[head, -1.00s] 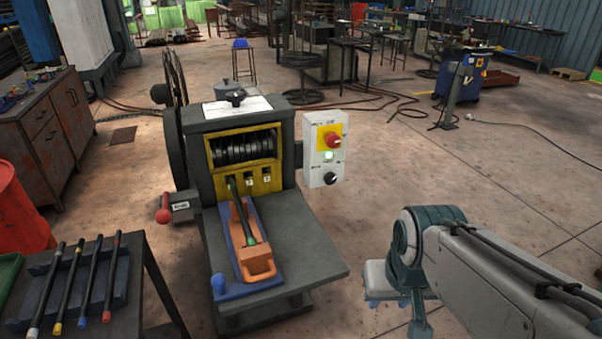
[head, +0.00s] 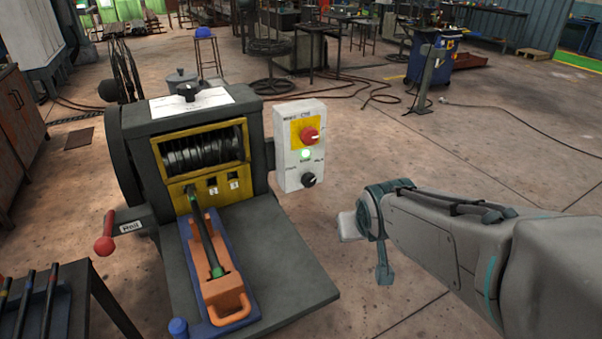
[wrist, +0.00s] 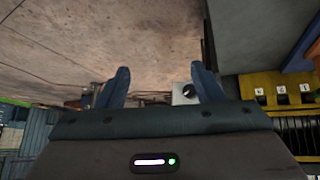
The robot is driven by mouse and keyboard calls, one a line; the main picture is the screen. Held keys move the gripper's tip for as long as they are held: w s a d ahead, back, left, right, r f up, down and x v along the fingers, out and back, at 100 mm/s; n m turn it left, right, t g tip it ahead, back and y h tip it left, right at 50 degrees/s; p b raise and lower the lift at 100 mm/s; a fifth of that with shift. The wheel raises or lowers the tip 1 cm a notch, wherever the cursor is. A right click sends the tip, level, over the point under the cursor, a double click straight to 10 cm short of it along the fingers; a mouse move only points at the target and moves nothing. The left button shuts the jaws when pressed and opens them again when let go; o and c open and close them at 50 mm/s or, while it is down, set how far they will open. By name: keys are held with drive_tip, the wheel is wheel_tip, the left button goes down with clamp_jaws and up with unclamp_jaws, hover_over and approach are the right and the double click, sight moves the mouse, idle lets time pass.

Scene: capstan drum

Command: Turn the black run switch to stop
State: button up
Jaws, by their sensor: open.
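The black run switch (head: 309,180) is a small round knob low on the white control box (head: 290,168) at the machine's right side. A lit green lamp (head: 306,154) and a red knob (head: 310,135) on a yellow plate sit above it. My gripper (wrist: 160,85) is open and empty in the wrist view, which is upside down. The switch shows small and dark on the box (wrist: 187,91) beyond the fingers, close to the right one and apart from it. In the head view my arm is right of the box, its fingers not clear.
The drum machine (head: 205,150) stands left of the box, with a grey shelf (head: 285,260) jutting forward below it. A red-knobbed lever (head: 105,232) sticks out at its left. Bare floor (head: 400,140) lies right of the box.

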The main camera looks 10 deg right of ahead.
drive_tip(key=w+d+f+n+t+b, duration=0.2)
drive_tip(key=w+f+t+b, duration=0.45)
drive_tip(key=w, duration=0.35)
drive_tip(key=n+t+y+b, duration=0.45)
drive_tip(key=y+b, duration=0.25)
drive_tip(key=b, duration=0.2)
approach(311, 182)
drive_tip(key=shift+g, duration=0.4)
drive_tip(key=x, duration=0.9)
drive_tip(key=shift+w+a+r, duration=0.1)
drive_tip(key=shift+w+r, duration=0.05)
drive_tip(key=shift+r, duration=0.15)
drive_tip(key=shift+c, duration=0.3)
drive_tip(key=c, duration=0.9)
